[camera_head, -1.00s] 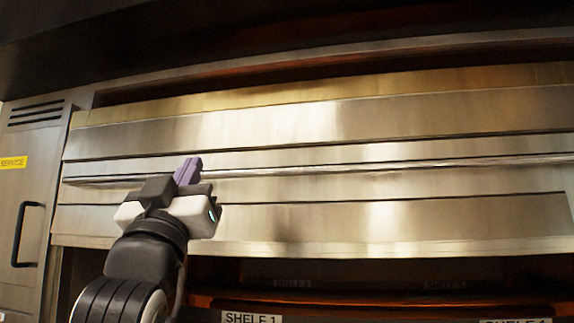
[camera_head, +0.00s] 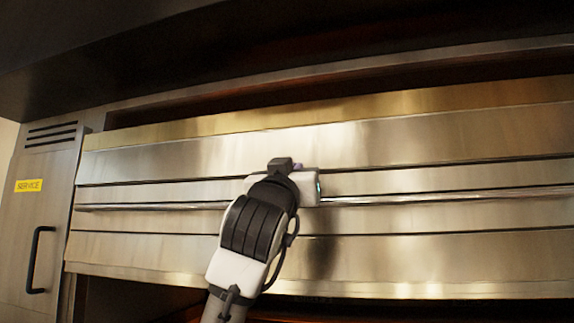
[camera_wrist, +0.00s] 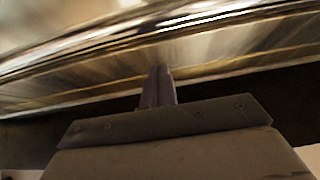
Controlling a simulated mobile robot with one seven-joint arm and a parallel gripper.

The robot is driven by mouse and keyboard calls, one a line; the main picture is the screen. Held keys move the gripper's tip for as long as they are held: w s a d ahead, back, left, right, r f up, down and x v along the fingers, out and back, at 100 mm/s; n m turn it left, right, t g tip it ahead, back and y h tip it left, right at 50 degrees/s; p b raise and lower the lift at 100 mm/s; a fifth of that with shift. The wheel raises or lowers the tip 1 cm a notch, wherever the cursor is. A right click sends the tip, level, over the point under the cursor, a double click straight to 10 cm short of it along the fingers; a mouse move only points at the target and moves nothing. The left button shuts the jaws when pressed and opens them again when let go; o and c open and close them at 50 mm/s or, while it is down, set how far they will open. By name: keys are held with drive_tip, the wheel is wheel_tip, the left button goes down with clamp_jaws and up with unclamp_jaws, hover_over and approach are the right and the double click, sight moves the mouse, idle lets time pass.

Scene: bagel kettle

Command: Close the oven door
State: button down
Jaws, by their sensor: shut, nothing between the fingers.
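The oven door (camera_head: 410,145) is a wide brushed-steel panel across the head view. It stands partly open, with a dark gap along its top edge and a dark opening below it. A long handle bar (camera_head: 450,196) runs across it. My gripper (camera_head: 297,165) is in front of the door near the middle of the bar, its fingers mostly hidden behind its own body. In the wrist view my shut, empty purple fingers (camera_wrist: 158,86) point at the door (camera_wrist: 90,85), just below the shiny bar (camera_wrist: 190,18). I cannot tell whether they touch the door.
A steel side cabinet (camera_head: 50,170) with a yellow SERVICE label (camera_head: 29,185) and a dark handle (camera_head: 36,260) stands at the left. A dark overhang (camera_head: 250,50) runs above the door.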

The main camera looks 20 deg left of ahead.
drive_tip(key=shift+w+f, duration=0.2)
drive_tip(key=shift+f, duration=0.8)
drive_tip(key=shift+w+f, duration=0.15)
drive_tip(key=shift+f, duration=0.8)
drive_tip(key=shift+f, duration=0.1)
